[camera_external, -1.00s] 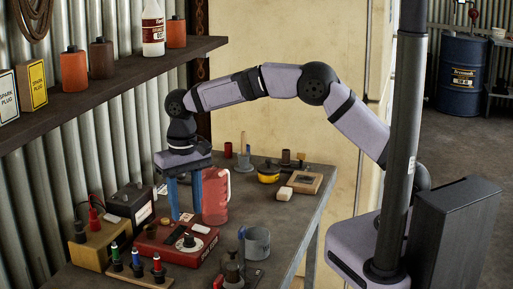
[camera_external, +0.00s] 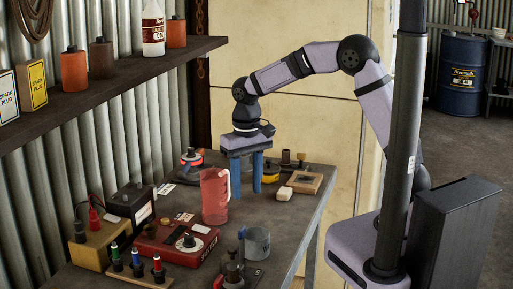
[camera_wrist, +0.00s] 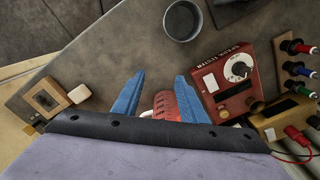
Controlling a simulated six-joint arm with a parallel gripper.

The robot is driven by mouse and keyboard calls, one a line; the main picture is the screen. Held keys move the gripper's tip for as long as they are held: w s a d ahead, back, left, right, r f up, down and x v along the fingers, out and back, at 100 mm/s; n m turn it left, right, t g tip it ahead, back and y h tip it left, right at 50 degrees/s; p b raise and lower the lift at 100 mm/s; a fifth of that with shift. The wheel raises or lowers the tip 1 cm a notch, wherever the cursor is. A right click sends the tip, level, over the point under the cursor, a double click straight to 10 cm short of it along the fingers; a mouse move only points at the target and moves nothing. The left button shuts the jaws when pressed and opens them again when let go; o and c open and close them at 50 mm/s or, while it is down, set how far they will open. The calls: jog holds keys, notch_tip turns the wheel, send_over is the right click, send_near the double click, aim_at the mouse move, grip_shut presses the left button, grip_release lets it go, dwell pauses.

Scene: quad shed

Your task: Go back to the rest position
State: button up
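My gripper (camera_external: 247,186) is open, its two blue fingers pointing down above the workbench (camera_external: 290,232). Nothing shows between the fingertips in the external view. The red pitcher (camera_external: 214,196) stands upright on the bench, just left of the gripper. In the wrist view, my gripper (camera_wrist: 158,98) has its blue fingers spread apart, with part of the red pitcher (camera_wrist: 166,104) seen between and beyond them.
A red spark tester (camera_external: 176,240), a grey metal cup (camera_external: 257,243), a yellow battery box (camera_external: 92,245) and a screwdriver-like rack (camera_external: 137,268) crowd the bench front. A wooden block (camera_external: 304,182) lies at the back right. A shelf (camera_external: 120,75) overhangs the left side.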

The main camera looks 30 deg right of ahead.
jog(key=s+d+f, duration=0.2)
jog(key=s+d, duration=0.5)
jog(key=d, duration=0.4)
jog(key=s+d+f+m, duration=0.1)
jog(key=s+d+f, duration=0.2)
jog(key=s+d, duration=0.4)
jog(key=d, duration=0.4)
dwell(1.6)
